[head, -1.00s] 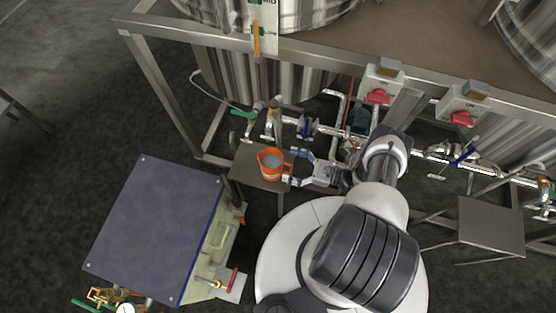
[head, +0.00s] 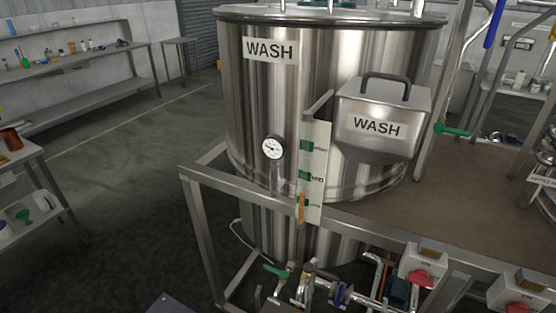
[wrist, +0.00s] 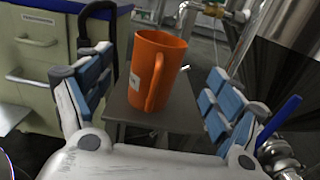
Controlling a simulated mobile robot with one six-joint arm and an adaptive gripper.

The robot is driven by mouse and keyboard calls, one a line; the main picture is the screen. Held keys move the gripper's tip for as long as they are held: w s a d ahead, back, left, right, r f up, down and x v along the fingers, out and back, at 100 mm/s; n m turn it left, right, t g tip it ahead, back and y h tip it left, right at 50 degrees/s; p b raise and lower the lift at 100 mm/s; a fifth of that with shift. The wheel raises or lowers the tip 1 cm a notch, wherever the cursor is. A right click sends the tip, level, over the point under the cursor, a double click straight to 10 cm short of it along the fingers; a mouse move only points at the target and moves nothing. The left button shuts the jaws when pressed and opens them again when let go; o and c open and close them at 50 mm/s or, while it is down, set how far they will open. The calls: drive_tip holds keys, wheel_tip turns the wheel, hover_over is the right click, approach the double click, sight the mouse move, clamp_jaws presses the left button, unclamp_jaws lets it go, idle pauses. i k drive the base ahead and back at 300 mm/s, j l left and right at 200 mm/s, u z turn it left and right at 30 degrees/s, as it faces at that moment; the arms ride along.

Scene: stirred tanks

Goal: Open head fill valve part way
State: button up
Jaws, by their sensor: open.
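My gripper (wrist: 160,88) is open in the wrist view, with its blue-padded fingers spread on either side of an orange jug (wrist: 158,68). The jug stands upright with its handle facing the camera, and the fingers are not closed on it. My gripper is outside the present head view. Which valve is the head fill valve is not marked. In the head view a green lever (head: 453,130) is beside the wash tank (head: 245,110), a blue handle (head: 493,24) is on a pipe at upper right, and another green lever (head: 277,271) is low by the tank's piping.
The jug stands on a small grey table (wrist: 185,118). A blue-topped cabinet (wrist: 40,45) is at left in the wrist view. A steel frame (head: 205,235) surrounds the tank base. Red-switched boxes (head: 421,267) line its front edge. Open floor (head: 110,220) lies left.

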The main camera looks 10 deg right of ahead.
sight(439, 127)
drive_tip(key=k, duration=1)
